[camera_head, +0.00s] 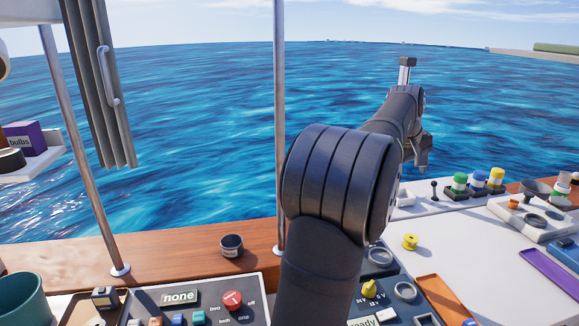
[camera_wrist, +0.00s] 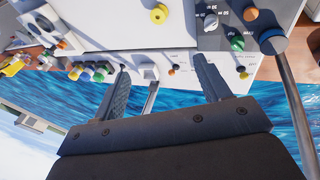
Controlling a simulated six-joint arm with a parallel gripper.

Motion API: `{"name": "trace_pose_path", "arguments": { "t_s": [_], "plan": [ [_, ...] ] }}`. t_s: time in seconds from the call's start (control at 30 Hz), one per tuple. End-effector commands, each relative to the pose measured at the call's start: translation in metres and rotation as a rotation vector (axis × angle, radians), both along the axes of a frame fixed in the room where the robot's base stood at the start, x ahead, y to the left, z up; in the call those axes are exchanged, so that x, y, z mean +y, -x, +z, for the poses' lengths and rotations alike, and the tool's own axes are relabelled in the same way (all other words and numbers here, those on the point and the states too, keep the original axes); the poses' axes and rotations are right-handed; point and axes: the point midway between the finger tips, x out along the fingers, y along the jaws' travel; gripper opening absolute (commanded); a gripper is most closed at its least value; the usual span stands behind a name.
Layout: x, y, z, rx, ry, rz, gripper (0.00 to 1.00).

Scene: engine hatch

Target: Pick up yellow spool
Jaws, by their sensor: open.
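The yellow spool (camera_head: 410,242) is a small flanged reel on the white surface right of my arm in the head view. In the wrist view the yellow spool (camera_wrist: 159,13) sits near the top edge, on the white panel, beyond my fingers. My gripper (camera_wrist: 162,88) is open and empty, with its two fingers spread apart. In the head view my gripper (camera_head: 416,158) is up beyond the far edge of the white surface, over the water, away from the spool. Nothing hides the spool in either view.
A grey tray of rings (camera_head: 540,218), a purple bar (camera_head: 550,272) and an orange tray (camera_head: 447,300) surround the white surface. A metal post (camera_head: 279,120) stands left of my arm.

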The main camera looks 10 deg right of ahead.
Motion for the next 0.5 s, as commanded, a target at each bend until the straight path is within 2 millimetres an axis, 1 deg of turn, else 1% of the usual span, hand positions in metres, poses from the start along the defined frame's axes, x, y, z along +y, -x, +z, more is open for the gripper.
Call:
{"name": "trace_pose_path", "arguments": {
  "t_s": [0.2, 0.3, 0.37, 0.47, 0.5],
  "plan": [
    [0.0, 0.0, 0.0, 0.0, 0.0, 0.0, 0.7],
    [-0.002, -0.001, -0.004, -0.007, -0.006, -0.023, 0.7],
    [-0.005, -0.003, -0.011, -0.023, -0.016, -0.066, 0.7],
    [-0.013, -0.009, -0.03, -0.069, -0.047, -0.195, 0.7],
    [-0.017, -0.012, -0.041, -0.093, -0.063, -0.262, 0.7]
  ]
}}
